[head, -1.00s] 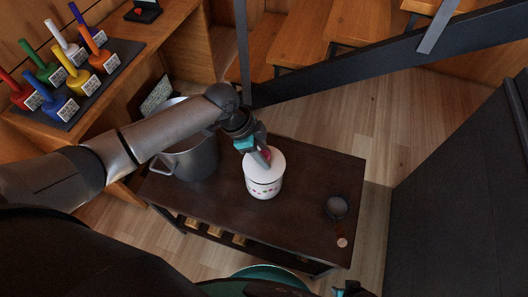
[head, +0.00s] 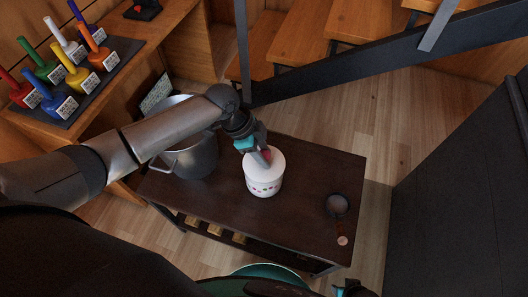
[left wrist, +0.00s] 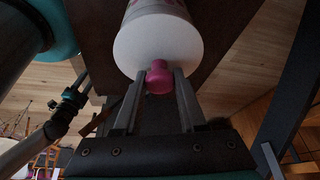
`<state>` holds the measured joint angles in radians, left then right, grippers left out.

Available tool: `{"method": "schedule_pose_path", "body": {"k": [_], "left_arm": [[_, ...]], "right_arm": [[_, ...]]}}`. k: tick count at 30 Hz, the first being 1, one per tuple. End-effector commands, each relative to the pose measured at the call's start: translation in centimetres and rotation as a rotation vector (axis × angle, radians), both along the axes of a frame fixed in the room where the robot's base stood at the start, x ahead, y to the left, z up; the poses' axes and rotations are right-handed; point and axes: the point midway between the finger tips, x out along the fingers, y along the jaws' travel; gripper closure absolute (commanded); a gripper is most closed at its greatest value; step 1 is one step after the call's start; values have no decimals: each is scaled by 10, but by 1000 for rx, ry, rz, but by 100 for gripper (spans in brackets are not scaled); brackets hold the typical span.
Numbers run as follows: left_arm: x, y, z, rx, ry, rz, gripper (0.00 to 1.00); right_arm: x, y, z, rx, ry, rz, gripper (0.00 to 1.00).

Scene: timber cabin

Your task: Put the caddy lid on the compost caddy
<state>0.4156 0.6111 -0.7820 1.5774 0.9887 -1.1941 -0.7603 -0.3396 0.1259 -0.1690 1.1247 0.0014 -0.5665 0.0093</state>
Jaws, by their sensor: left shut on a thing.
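The compost caddy (head: 264,187) is a white round tub with a band of small red marks, upright on the dark low table (head: 305,180). The white caddy lid (head: 274,158) covers its top and lies about level, with no clear gap in the head view. My left gripper (head: 263,158) is above the caddy, shut on the lid's pink knob (left wrist: 158,76). The lid's white disc (left wrist: 160,42) faces the left wrist view and hides the rim behind it. My right gripper (left wrist: 72,98) shows small in the left wrist view; its jaws are unclear.
A large grey metal pot (head: 192,158) stands left of the caddy. A small dark cup (head: 336,205) and a small pinkish disc (head: 342,240) lie at the table's right. Coloured pegs stand on the wooden counter (head: 135,42). A dark stair rail (head: 380,65) runs behind.

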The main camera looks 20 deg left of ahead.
Motion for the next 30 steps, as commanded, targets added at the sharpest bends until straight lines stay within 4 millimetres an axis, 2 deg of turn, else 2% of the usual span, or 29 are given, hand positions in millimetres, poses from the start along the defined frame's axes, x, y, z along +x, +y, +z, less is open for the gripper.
{"method": "schedule_pose_path", "body": {"k": [7, 8, 16, 17, 28, 30], "left_arm": [[0, 0, -6, -1, 0, 0, 100], [0, 0, -5, -1, 0, 0, 57], [0, 0, -5, -1, 0, 0, 27], [0, 0, -5, -1, 0, 0, 25], [0, 0, -5, 0, 0, 0, 25], [0, 2, 0, 0, 0, 0, 25]], "right_arm": [[0, 0, -3, 0, 0, 0, 50], [0, 0, -3, 0, 0, 0, 50], [0, 0, -3, 0, 0, 0, 50], [0, 0, -3, 0, 0, 0, 50], [2, 2, 0, 1, -1, 0, 50], [-2, -1, -1, -2, 3, 0, 50]]}}
